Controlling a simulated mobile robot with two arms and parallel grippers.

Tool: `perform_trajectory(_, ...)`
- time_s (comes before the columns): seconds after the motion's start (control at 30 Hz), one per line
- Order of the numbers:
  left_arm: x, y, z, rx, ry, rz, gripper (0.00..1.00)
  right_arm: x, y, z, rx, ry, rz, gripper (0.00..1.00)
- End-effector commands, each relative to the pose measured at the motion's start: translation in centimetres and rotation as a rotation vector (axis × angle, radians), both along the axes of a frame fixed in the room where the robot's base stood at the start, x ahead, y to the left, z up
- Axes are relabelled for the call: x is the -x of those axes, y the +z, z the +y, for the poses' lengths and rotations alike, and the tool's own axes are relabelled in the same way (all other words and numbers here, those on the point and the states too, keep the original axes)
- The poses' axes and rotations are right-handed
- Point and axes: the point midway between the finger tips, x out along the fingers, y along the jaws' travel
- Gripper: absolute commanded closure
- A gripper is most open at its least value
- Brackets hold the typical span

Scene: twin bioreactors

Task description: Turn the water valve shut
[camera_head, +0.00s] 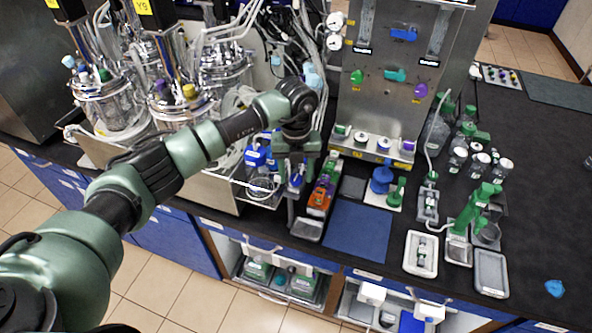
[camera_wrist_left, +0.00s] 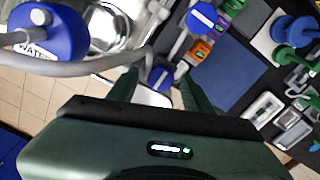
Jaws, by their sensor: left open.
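A blue round part with a white label reading "WATE" (camera_wrist_left: 50,32) is large at the upper left of the left wrist view, with a grey tube beside it. A blue knob with a white bar (camera_wrist_left: 202,18) is at the top centre, and a smaller blue knob (camera_wrist_left: 161,77) shows between my fingers. Which knob is the water valve's handle, I cannot tell for sure. In the head view, blue parts (camera_head: 255,157) sit left of my left gripper (camera_head: 296,190). That gripper points down, its fingers apart; in the left wrist view (camera_wrist_left: 160,88) nothing is visibly clamped. My right gripper is not in view.
Glass bioreactor vessels (camera_head: 110,105) with tubing crowd the left. A steel panel with coloured valves (camera_head: 395,75) stands behind. An orange and green device (camera_head: 321,197) is just right of the gripper. A blue mat (camera_head: 357,231) lies bare in front.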

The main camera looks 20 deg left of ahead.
Motion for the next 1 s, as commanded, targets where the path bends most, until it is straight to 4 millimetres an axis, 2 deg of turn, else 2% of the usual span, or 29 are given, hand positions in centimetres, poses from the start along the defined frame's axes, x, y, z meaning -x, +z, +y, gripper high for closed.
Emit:
perform_trajectory(0.13, 0.0, 0.0, 0.0, 0.0, -0.001, 0.0, 0.5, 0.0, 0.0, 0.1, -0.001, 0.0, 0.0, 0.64)
perform_trajectory(0.17, 0.0, 0.0, 0.0, 0.0, -0.001, 0.0, 0.52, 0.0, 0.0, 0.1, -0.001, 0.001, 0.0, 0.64)
perform_trajectory(0.33, 0.0, 0.0, 0.0, 0.001, -0.001, 0.0, 1.0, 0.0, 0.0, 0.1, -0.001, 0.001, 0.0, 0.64)
perform_trajectory(0.67, 0.0, -0.1, 0.0, 0.002, -0.031, -0.002, 1.0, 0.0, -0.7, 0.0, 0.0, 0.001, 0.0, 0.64)
perform_trajectory(1.0, -0.1, -0.4, 0.0, 0.0, -0.236, -0.004, 1.0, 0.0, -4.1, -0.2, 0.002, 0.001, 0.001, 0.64)
